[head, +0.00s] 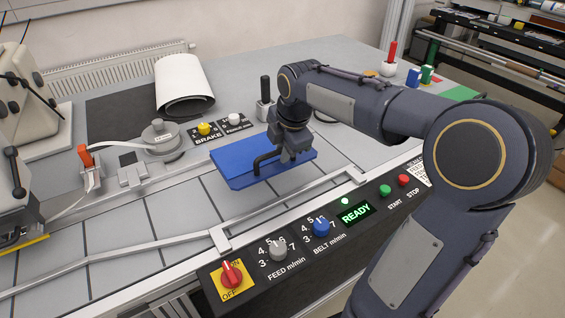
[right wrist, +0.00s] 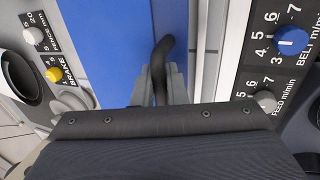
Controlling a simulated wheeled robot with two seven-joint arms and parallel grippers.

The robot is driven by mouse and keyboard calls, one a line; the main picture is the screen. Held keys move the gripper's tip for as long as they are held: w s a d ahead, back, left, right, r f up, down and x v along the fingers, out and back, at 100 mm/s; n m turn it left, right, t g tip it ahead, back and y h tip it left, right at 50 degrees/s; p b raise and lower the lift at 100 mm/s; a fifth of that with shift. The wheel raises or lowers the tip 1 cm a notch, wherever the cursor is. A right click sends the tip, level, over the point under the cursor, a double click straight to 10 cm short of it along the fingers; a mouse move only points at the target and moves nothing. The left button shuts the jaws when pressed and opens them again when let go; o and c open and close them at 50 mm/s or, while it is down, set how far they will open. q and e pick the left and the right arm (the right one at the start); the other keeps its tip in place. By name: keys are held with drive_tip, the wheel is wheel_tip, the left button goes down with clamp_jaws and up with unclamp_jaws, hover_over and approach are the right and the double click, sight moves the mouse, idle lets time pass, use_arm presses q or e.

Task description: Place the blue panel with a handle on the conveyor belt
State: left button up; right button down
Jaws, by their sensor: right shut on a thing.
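The blue panel (head: 235,167) is flat, with a dark bent handle (head: 262,164) on its top. My right gripper (head: 288,157) is shut on the handle from above. In the right wrist view, the gripper fingers (right wrist: 160,86) close around the dark handle (right wrist: 161,58), and the blue panel (right wrist: 112,45) extends to the left. The panel looks about level over the grey segmented conveyor belt (head: 118,228); I cannot tell whether it touches the belt. My left gripper is out of view.
The control panel with a red switch (head: 232,273), knobs and a READY display (head: 356,213) runs along the front edge. Behind the belt are the brake knobs (head: 205,128), a round grey device (head: 161,135) and a white roll (head: 184,82). A machine (head: 15,190) stands at the left.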

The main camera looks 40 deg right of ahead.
drive_tip(key=w+d+f, duration=0.1)
drive_tip(key=w+f, duration=0.1)
drive_tip(key=f, duration=0.1)
drive_tip(key=w+d+f, duration=0.1)
drive_tip(key=f, duration=0.1)
drive_tip(key=shift+d, duration=0.3)
drive_tip(key=x, duration=0.3)
drive_tip(key=shift+s+f, duration=0.3)
drive_tip(key=c, duration=1.5)
unclamp_jaws()
drive_tip(key=shift+o, duration=0.2)
